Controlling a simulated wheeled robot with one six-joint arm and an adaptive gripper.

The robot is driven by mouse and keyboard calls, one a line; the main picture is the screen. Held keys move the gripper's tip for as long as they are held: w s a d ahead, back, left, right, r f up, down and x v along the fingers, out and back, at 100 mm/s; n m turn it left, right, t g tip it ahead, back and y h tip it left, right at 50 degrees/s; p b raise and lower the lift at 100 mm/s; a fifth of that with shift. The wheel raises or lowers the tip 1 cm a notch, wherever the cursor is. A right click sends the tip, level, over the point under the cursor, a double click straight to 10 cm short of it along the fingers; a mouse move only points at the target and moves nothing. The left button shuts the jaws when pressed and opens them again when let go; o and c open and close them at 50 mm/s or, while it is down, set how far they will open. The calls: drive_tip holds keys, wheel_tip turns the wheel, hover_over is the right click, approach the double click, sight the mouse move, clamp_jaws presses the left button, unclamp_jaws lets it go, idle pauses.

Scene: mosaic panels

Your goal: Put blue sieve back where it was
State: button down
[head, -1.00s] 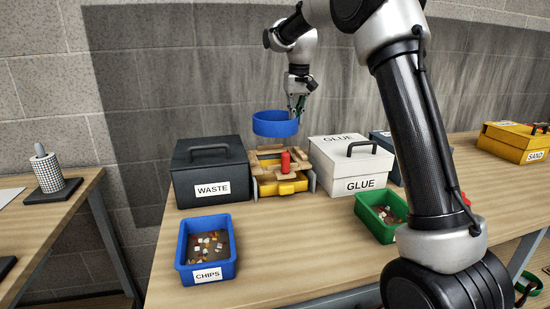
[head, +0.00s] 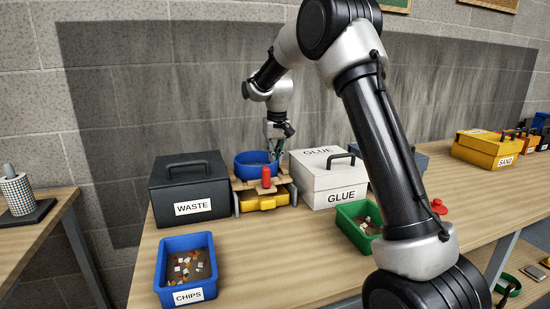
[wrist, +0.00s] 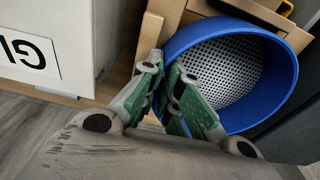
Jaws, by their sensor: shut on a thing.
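The blue sieve (head: 252,170) is a round blue ring with a perforated metal mesh. In the head view it is at the top of the wooden stand (head: 284,180), between the black and white boxes. I cannot tell whether it rests on the stand or hangs just above it. My gripper (head: 277,156) is shut on the sieve's rim at its right side. In the wrist view, my green-padded gripper fingers (wrist: 168,88) pinch the wall of the sieve (wrist: 283,75). Part of the stand's top is hidden by the sieve.
A black WASTE box (head: 188,190) stands close on the left, a white GLUE box (head: 325,180) close on the right. A red knob (head: 266,177) and a yellow drawer (head: 262,203) are at the stand's front. Blue CHIPS (head: 187,270) and green (head: 350,225) bins sit forward.

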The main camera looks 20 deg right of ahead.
drive_tip(key=shift+f, duration=0.1)
drive_tip(key=c, duration=1.6)
unclamp_jaws()
drive_tip(key=shift+c, duration=0.2)
wheel_tip(320, 180, up, 7)
drive_tip(key=s+d+r, duration=0.3)
drive_tip(key=s+r, duration=0.4)
drive_tip(key=s, duration=0.5)
drive_tip(key=s+d+f+t, duration=0.1)
drive_tip(key=s+d+f, duration=0.1)
drive_tip(key=s, duration=1.3)
drive_tip(key=s+d+f+t, duration=0.2)
drive_tip(key=s+f, duration=0.1)
drive_tip(key=s, duration=1.2)
drive_tip(key=shift+d+f, duration=0.15)
drive_tip(key=shift+d, duration=0.1)
